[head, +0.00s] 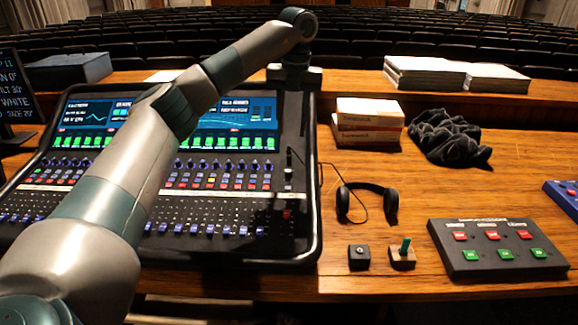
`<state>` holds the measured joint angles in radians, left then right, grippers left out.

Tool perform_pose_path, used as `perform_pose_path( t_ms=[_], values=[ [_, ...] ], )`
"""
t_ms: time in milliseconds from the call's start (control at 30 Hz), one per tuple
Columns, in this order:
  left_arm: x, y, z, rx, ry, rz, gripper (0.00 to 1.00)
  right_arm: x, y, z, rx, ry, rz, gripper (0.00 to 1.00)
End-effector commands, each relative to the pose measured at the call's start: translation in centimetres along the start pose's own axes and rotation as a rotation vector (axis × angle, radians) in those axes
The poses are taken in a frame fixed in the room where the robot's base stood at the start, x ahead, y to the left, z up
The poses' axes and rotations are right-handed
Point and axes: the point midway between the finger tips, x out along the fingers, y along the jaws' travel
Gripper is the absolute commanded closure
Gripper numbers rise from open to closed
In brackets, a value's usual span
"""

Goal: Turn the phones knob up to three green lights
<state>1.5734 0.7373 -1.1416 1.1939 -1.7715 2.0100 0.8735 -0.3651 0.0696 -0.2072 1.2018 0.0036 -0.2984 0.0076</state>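The mixing desk (312,215) fills the left half of the head view, with lit screens, rows of coloured buttons and knobs. My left arm reaches across it from the lower left, and its wrist bends down over the desk's right side. My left gripper (290,150) is dark against the dark panel near the desk's right edge, and I cannot make out its fingers clearly. A small pale-marked part (288,174) shows just below it; I cannot tell whether this is the phones knob or whether they touch. The phones lights cannot be made out. My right gripper is not in view.
Headphones (391,205) lie right of the desk, their cable running toward it.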

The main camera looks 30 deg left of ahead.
Motion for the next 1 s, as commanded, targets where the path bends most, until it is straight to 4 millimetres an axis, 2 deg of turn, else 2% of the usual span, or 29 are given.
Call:
perform_pose_path(
  t_ms=[33,367,600,800,1000],
  values=[
    [1.0,0.0,0.0,0.000,0.003,0.000,0.65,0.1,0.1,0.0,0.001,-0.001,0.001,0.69],
    [6.1,0.2,0.0,-0.002,0.002,0.002,0.65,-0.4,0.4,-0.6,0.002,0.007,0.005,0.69],
    [10.1,0.1,-0.1,-0.001,0.002,0.001,0.65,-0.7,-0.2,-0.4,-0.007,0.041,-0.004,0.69],
    [12.0,0.1,0.0,-0.001,0.001,0.001,0.65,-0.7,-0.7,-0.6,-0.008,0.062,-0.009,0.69],
    [12.6,0.1,0.0,-0.001,-0.001,0.000,0.65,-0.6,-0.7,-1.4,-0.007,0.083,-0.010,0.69]
  ],
)
